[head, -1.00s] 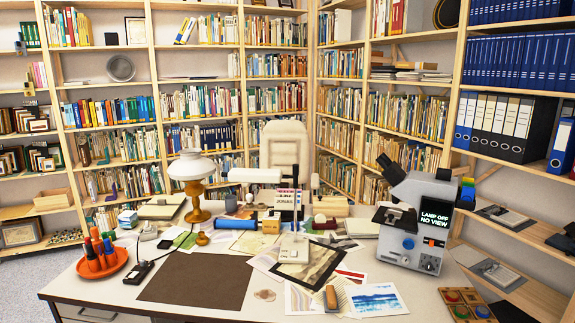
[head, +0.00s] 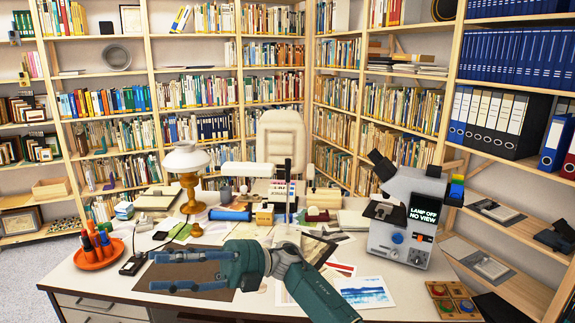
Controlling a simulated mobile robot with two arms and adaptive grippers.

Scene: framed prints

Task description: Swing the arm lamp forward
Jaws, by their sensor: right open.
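The arm lamp (head: 245,168) has a white bar-shaped head, level and turned to the left, on a thin upright post (head: 288,195) near the middle of the desk. Its base is hidden behind my right arm. My right gripper (head: 160,271) reaches in from the lower right and points left. Its two fingers are apart and empty, over the dark brown desk mat, in front of and to the left of the lamp post. It appears apart from the lamp. My left gripper is out of view.
A brass lamp with a white shade (head: 186,160) stands left of the arm lamp. A microscope (head: 405,240) with a "LAMP OFF NO VIEW" screen stands at the right. An orange pen tray (head: 98,262) is at the desk's left. Prints (head: 362,292) lie at the front right.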

